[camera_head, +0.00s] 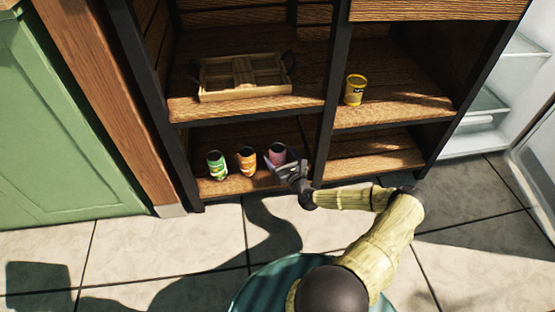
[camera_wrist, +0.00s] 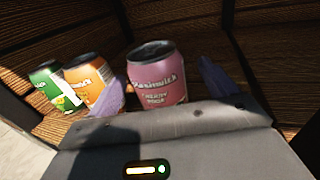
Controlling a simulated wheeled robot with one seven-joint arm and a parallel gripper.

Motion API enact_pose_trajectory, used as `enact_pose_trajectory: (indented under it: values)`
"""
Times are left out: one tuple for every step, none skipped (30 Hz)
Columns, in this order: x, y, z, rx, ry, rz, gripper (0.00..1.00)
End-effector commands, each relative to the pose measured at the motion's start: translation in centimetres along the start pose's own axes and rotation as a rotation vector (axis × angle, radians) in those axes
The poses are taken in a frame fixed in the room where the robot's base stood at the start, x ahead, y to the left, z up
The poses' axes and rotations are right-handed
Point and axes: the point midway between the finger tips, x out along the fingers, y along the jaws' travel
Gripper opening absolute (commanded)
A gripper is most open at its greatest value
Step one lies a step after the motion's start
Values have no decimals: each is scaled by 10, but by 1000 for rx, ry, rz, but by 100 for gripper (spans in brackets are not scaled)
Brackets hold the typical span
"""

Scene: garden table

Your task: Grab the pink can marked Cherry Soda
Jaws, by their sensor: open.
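A pink can (camera_head: 277,151) stands upright on the lower left shelf (camera_head: 228,187), at the right end of a row of cans. It also shows in the wrist view (camera_wrist: 157,76), with partly readable lettering on its front. My gripper (camera_head: 282,165) is at the front of the pink can. In the wrist view its two purple-grey fingers (camera_wrist: 162,92) are spread, one on each side of the can, with a gap at the right finger. The left finger is close to the can; I cannot tell if it touches. The can's lower part is hidden by the gripper body.
An orange can (camera_head: 246,161) stands left of the pink can, and a green can (camera_head: 216,164) beyond it. A wooden tray (camera_head: 244,97) and a yellow tub (camera_head: 355,90) are on the shelf above. A dark post (camera_head: 328,120) is close on the right.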

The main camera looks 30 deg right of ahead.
Motion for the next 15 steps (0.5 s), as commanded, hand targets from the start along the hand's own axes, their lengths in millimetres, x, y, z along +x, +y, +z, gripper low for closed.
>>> enact_pose_trajectory:
  values:
    - [7,2,-6,-2,-1,3,85]
    - [11,2,-7,-2,-2,2,85]
    - [16,4,-8,-2,-2,3,85]
    - [20,5,-9,-1,-1,3,85]
    - [24,4,-8,-3,-2,3,85]
    - [30,4,-7,-3,-2,2,85]
    - [34,4,-7,-3,-2,2,85]
    - [36,4,-6,-3,-2,1,85]
    - [38,4,-5,-3,-1,1,85]
    - [39,4,-5,-2,-1,1,85]
    - [40,4,-4,-1,-1,1,85]
    - [40,4,-4,-1,-1,1,85]
    - [40,4,-3,0,0,1,85]
    - [40,4,-3,0,0,1,85]
    - [40,4,-3,0,0,1,85]
